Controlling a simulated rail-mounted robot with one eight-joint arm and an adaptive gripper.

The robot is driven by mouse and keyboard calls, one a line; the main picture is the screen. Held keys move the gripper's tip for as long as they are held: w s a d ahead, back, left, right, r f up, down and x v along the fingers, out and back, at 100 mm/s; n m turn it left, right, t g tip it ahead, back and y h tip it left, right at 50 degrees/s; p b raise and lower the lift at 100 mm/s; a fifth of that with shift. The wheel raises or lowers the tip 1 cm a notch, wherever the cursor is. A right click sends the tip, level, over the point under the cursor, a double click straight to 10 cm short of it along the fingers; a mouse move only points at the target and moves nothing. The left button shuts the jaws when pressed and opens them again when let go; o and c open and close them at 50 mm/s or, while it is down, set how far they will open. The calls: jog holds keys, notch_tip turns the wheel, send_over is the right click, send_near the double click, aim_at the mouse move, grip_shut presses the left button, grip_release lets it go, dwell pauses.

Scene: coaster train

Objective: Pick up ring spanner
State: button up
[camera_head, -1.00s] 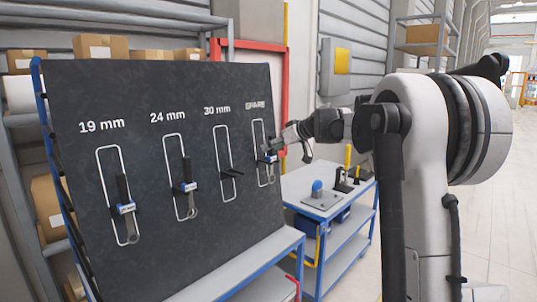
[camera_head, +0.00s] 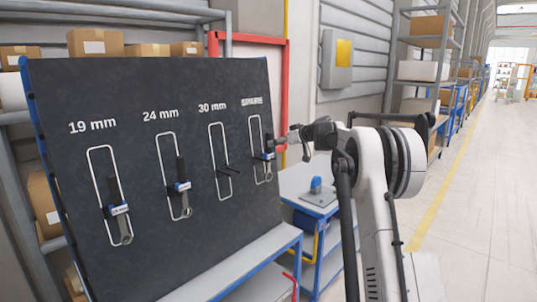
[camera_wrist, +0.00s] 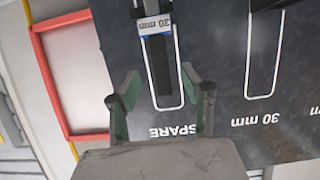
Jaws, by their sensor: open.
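Ring spanners with dark handles and blue-white tags hang in outlines on a black board (camera_head: 140,240). One spanner (camera_head: 117,212) hangs under "19 mm" and another (camera_head: 180,188) under "24 mm". The "30 mm" outline holds only its dark support (camera_head: 228,170). A spanner (camera_head: 268,158) hangs under "SPARE"; in the wrist view its tag (camera_wrist: 153,25) reads 30, upside down. My gripper (camera_wrist: 160,78) is open, its fingers on either side of this spanner's dark handle end in the picture. Contact cannot be told. The spanner's ring end is outside the wrist view.
A blue-framed ledge (camera_head: 235,268) runs below the board. A blue trolley (camera_head: 300,190) with a fixture stands right of it. A red frame (camera_head: 284,90) rises behind the board. Open floor (camera_head: 480,200) lies to the right.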

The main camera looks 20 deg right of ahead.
aim_at(268, 154)
jog(key=shift+f+p+x, duration=0.2)
jog(key=shift+p+x, duration=0.6)
jog(key=shift+x, duration=2.15)
jog(key=shift+s, duration=0.15)
jog(key=shift+c, duration=0.2)
grip_shut()
